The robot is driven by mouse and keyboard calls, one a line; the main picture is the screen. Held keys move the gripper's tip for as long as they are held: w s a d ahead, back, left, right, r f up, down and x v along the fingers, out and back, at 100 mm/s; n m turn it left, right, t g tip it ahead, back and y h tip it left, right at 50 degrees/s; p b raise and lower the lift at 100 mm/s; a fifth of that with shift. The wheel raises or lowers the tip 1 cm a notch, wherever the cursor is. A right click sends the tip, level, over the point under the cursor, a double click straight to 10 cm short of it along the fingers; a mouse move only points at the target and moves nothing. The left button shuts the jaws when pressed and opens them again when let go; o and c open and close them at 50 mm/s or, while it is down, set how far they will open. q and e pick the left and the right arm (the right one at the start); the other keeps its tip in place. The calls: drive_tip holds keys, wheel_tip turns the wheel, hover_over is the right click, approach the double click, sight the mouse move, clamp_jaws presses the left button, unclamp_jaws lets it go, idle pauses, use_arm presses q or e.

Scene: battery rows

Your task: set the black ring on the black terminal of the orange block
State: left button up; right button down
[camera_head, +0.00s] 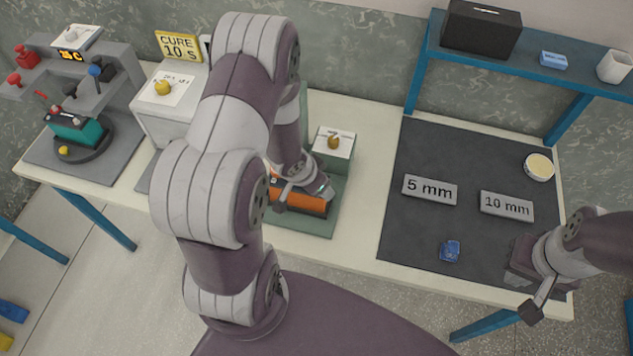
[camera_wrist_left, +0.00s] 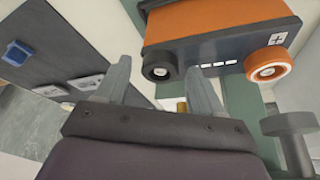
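The orange block (camera_head: 298,199) lies on a green base, partly hidden by my left arm; the left wrist view shows its orange body (camera_wrist_left: 220,22) and dark terminal side. A black ring (camera_wrist_left: 160,67) with a bright metal centre sits at the block's black terminal, apparently around it; whether it is fully seated I cannot tell. An orange ring (camera_wrist_left: 268,68) is at the other terminal. My left gripper (camera_wrist_left: 158,72) is open, its fingers on either side of the black ring with visible gaps. My right gripper (camera_head: 520,281) hangs low over the dark mat's front right; its fingers are unclear.
The dark mat (camera_head: 405,235) holds 5 mm (camera_head: 430,190) and 10 mm (camera_head: 506,206) plates, a small blue piece (camera_head: 450,251) and a round dish (camera_head: 539,167). A blue-legged shelf (camera_head: 510,62) is at the back right.

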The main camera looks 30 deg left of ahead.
use_arm(q)
drive_tip(key=shift+r, duration=0.6)
drive_tip(key=s+a+r+n+y+p, duration=0.1)
drive_tip(key=s+r+p, duration=0.1)
drive_tip(key=r, duration=0.5)
drive_tip(key=s+a+r+y+p, duration=0.1)
drive_tip(key=s+r+p, duration=0.1)
drive_tip(key=r, duration=0.5)
drive_tip(key=s+d+r+n+g+b, duration=0.2)
drive_tip(key=s+d+b, duration=0.1)
drive_tip(key=d, duration=0.5)
drive_tip(key=shift+s+g+h, duration=0.4)
drive_tip(key=shift+s, duration=0.25)
